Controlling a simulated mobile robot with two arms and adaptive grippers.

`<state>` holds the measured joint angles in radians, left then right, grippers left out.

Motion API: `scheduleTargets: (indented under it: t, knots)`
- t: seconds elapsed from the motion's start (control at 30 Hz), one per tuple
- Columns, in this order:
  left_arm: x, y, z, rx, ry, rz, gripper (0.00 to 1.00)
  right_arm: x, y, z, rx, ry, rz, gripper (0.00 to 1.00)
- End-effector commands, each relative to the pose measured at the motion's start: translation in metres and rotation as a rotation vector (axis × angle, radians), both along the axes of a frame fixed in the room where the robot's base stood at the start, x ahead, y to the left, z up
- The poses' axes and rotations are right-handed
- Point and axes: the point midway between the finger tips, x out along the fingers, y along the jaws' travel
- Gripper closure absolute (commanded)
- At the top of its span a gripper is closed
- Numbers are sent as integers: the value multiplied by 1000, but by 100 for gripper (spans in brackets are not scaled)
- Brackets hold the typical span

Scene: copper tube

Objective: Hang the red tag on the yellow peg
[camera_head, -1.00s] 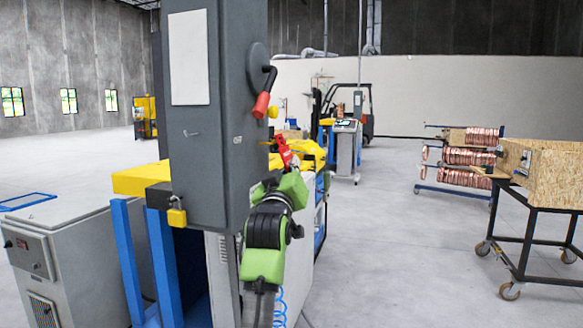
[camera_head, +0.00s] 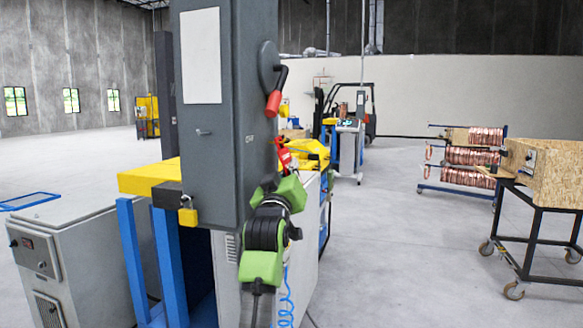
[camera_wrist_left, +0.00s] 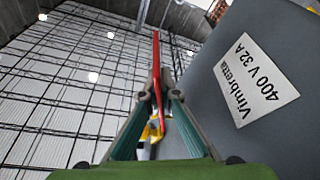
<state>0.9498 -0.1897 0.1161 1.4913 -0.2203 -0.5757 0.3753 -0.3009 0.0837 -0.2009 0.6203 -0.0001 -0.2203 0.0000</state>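The red tag (camera_head: 284,155) is at the tip of my left gripper (camera_head: 285,172), beside the grey cabinet (camera_head: 225,130). In the left wrist view the tag (camera_wrist_left: 156,62) shows edge-on as a thin red strip between the closed fingertips (camera_wrist_left: 158,97). The yellow peg (camera_head: 284,108) sticks out from the cabinet's right side, above the tag and apart from it. In the left wrist view, a yellow piece shows between the fingers and another at the upper right; I cannot tell whether either is the peg. My right gripper is not in view.
A red-handled lever (camera_head: 273,92) juts from the cabinet next to the peg. A yellow padlock (camera_head: 187,217) hangs lower on its left. A wooden box on a cart (camera_head: 545,180) and a rack of copper coils (camera_head: 470,155) stand right. The floor between is clear.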

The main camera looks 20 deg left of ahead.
Motion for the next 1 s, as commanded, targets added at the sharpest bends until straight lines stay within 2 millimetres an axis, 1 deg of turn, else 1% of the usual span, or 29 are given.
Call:
scheduleTargets:
  t: [0.33, 0.37, 0.4, 0.43, 0.8, 0.9, 1.0]
  knots:
    - [0, 0, 0, 0, 1, 0, 100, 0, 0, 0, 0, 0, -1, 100]
    - [0, 0, 0, 0, 0, 0, 92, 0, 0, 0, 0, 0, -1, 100]
    - [0, 0, 0, 0, 0, 0, 82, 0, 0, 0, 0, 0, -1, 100]
    - [0, 0, 0, 0, 0, 0, 76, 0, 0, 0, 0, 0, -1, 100]
    - [-1, 0, -1, 0, 0, 0, 76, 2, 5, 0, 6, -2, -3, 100]
    - [-7, -1, -3, 0, 1, 0, 76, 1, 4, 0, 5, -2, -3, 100]
    - [-18, -2, -6, -1, 0, 0, 76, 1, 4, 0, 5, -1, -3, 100]
